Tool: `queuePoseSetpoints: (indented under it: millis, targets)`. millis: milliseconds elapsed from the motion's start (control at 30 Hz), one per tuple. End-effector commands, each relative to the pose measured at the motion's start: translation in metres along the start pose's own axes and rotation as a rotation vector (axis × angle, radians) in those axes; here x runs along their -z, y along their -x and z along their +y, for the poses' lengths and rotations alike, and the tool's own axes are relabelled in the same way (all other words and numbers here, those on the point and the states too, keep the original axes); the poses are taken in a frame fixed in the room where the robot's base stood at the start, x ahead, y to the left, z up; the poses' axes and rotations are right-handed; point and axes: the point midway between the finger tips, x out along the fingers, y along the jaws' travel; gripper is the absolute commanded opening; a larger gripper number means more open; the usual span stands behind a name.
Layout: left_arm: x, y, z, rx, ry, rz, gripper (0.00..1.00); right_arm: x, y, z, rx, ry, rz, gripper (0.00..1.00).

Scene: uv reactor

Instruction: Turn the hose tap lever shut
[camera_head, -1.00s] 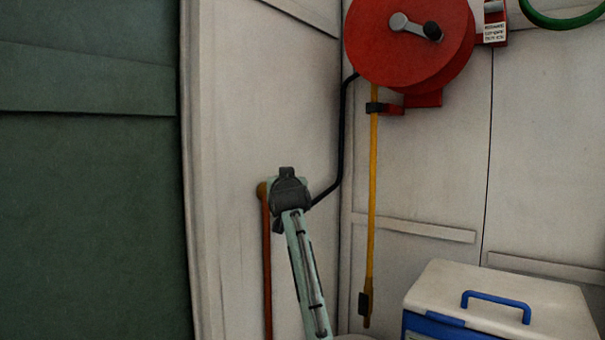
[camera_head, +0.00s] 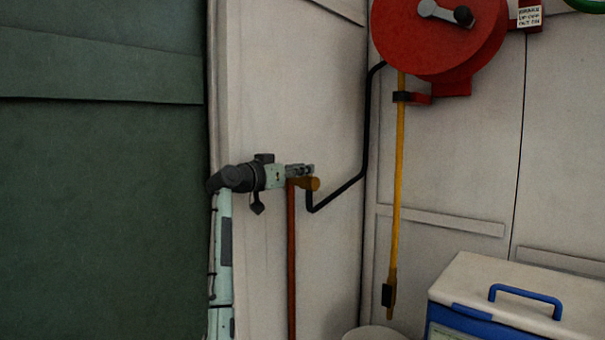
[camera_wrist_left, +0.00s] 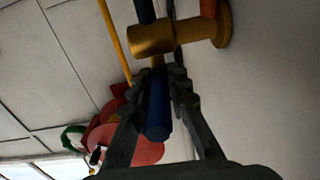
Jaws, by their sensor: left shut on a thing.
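The brass hose tap (camera_head: 313,184) sits on the white wall, at the top of an orange-brown pipe (camera_head: 291,260). A black hose (camera_head: 342,192) runs from it up to the red reel. In the left wrist view the tap's brass body (camera_wrist_left: 150,39) shows close up, with a blue lever (camera_wrist_left: 158,115) reaching toward the camera. My left gripper (camera_head: 308,170) is at the tap, and in the left wrist view its two dark fingers (camera_wrist_left: 166,92) are shut on the blue lever from both sides. In the head view the lever is hidden by the gripper. My right gripper is not in view.
A red hose reel (camera_head: 440,35) hangs on the wall at upper right, with a yellow lance (camera_head: 399,180) below it. A white and blue cooler box (camera_head: 520,285) stands at lower right. A dark green panel (camera_head: 100,210) fills the left side.

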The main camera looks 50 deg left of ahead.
Motion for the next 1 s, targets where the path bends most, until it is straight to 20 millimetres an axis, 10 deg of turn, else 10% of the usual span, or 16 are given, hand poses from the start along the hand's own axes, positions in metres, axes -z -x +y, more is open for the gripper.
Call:
queuePoseSetpoints:
  millis: [567,600,733,1000]
  targets:
    - [-0.0031,-0.0013,-0.0007,-0.033,0.002,-0.007,0.0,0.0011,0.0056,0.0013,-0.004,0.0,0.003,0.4]
    - [-0.0031,-0.0013,-0.0006,-0.033,0.002,-0.007,0.2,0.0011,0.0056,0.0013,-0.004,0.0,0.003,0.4]
    - [-0.0025,-0.0012,-0.0006,-0.032,0.002,-0.005,0.36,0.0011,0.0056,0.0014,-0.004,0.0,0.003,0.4]
    - [-0.0012,-0.0006,-0.0007,-0.032,0.001,-0.002,0.38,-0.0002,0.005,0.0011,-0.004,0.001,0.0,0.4]
